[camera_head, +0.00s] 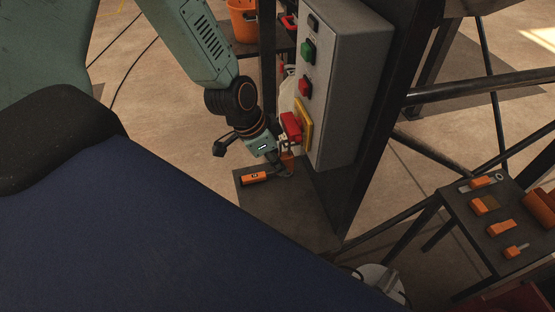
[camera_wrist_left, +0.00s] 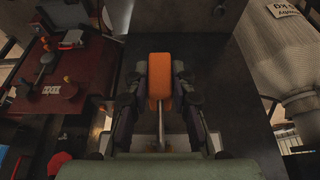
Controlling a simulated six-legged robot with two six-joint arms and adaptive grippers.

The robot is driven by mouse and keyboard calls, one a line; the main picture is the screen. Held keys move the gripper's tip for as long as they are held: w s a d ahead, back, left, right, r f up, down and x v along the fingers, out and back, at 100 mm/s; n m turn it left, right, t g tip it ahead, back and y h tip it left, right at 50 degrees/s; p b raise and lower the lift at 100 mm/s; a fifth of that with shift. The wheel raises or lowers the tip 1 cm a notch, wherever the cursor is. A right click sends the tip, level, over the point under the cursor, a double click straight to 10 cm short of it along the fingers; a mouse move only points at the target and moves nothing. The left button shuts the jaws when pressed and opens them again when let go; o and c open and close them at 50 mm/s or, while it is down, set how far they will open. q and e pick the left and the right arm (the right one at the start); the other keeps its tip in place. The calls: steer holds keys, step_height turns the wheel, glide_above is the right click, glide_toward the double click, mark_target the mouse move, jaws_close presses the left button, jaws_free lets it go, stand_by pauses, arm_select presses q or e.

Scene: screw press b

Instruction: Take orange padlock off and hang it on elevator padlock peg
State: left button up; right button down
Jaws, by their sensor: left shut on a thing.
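My left gripper (camera_head: 285,168) is low in front of the grey control box, above the dark base plate. In the left wrist view, its two fingers (camera_wrist_left: 160,90) are shut on an orange block with a thin metal part, apparently the orange padlock (camera_wrist_left: 160,72). The same orange piece shows small and partly covered by the gripper in the head view (camera_head: 288,158). I cannot tell whether its shackle is free of everything. I cannot make out the elevator padlock peg. My right gripper is not in view.
The grey control box (camera_head: 345,80) has green and red buttons and a red part on a yellow plate (camera_head: 305,125). An orange tool (camera_head: 255,178) lies on the dark base plate (camera_head: 310,220). A dark table (camera_head: 480,235) at right holds several orange items.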

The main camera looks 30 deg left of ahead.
arm_select(q)
jaws_close()
steer(key=shift+r, duration=0.15)
steer(key=shift+r+p, duration=0.85)
steer(key=shift+p, duration=0.2)
steer(key=shift+s+a+p, duration=0.65)
steer(key=shift+s+p, duration=0.05)
steer(key=shift+p, duration=1)
steer(key=shift+s+a+p, duration=0.35)
steer(key=shift+s+p, duration=0.1)
steer(key=shift+p, duration=0.35)
steer(key=s+a+p, duration=0.1)
steer(key=p, duration=0.1)
steer(key=s+a+p, duration=0.1)
steer(key=shift+s+a+p, duration=0.1)
steer(key=shift+s+p, duration=0.2)
steer(key=shift+p, duration=0.1)
